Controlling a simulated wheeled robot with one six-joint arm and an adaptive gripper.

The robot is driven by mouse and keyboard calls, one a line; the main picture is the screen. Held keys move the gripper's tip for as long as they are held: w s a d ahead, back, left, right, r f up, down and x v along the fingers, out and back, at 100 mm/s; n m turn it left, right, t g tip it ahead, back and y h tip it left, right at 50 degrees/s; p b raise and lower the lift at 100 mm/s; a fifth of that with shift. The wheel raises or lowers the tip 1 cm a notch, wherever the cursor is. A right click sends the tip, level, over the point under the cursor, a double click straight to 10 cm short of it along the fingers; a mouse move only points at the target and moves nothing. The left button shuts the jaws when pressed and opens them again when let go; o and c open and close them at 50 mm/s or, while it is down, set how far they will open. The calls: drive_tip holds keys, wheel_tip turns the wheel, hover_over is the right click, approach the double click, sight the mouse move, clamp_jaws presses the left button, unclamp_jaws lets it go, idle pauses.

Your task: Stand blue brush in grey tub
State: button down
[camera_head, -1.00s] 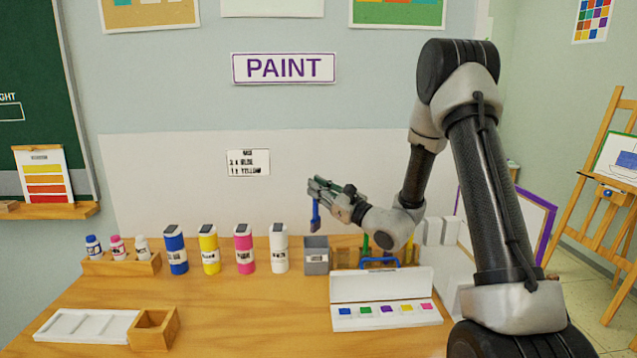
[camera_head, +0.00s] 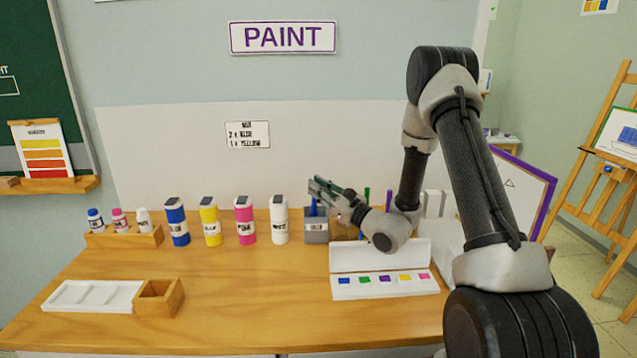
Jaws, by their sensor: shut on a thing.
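The grey tub (camera_head: 316,232) stands on the wooden table, right of the white bottle, with a label on its front. The blue brush (camera_head: 313,208) hangs upright from my gripper (camera_head: 320,191), its lower part at the tub's mouth and hidden behind the front wall. My gripper is shut on the blue brush, just above the tub. I cannot tell whether the brush touches the tub's floor.
Blue, yellow, pink and white bottles (camera_head: 280,222) stand in a row left of the tub. A white paint box (camera_head: 385,284) with an open lid lies in front on the right. Other brushes (camera_head: 367,197) stand behind my wrist. The table's middle is clear.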

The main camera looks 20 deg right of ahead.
drive_tip(key=shift+f, duration=0.15)
drive_tip(key=c, duration=1.4)
unclamp_jaws()
wheel_tip(320, 180, up, 10)
